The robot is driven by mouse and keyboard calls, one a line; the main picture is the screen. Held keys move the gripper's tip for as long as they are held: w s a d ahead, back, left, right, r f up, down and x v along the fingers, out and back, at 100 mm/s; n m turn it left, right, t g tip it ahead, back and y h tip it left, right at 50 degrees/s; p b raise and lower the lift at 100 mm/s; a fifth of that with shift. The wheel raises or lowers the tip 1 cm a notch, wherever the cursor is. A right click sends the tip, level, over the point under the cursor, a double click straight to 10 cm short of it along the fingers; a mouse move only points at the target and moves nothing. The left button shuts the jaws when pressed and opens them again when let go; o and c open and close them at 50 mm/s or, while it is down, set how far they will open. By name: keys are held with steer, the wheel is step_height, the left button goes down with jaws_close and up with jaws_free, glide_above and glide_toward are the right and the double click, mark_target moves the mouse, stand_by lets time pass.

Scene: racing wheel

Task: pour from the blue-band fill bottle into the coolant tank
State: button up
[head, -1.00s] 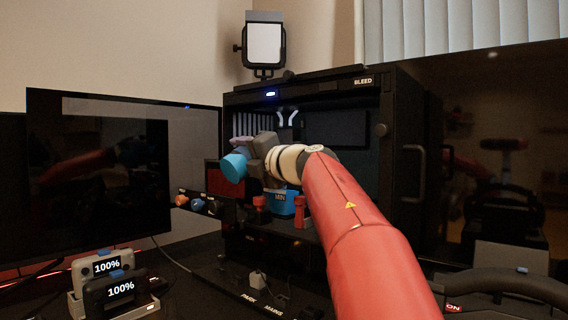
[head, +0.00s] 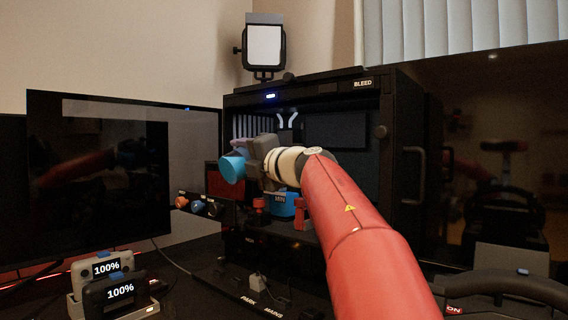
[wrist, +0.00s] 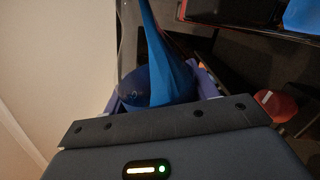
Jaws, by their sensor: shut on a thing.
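My gripper (head: 246,160) is in front of the open black case, shut on the blue-band fill bottle. In the head view a light blue round part of the bottle (head: 232,168) sticks out left of the jaws, and the bottle looks tipped over. The wrist view shows its dark blue round body (wrist: 150,92) and a brighter blue tapering shape between the fingers. The coolant tank (head: 285,207) is a blue block marked MIN inside the case, below and right of the jaws, partly covered by my wrist. I cannot tell whether liquid is flowing.
Red fittings (head: 301,213) stand beside the tank, and coloured knobs (head: 197,206) sit to the left. A monitor (head: 100,170) stands at left, with two 100% units (head: 108,280) before it. A lamp (head: 264,45) tops the case. A steering wheel (head: 505,283) is lower right.

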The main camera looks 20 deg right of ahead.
steer(key=shift+m, duration=0.3)
steer(key=shift+r+m+p, duration=0.45)
steer(key=shift+m+p, duration=0.05)
steer(key=shift+p, duration=0.45)
steer(key=shift+r+m, duration=0.3)
steer(key=shift+m, duration=0.1)
stand_by(0.4)
steer(key=shift+d+m+h, duration=0.1)
steer(key=shift+m+h, duration=0.2)
steer(key=shift+m, duration=0.6)
stand_by(2.5)
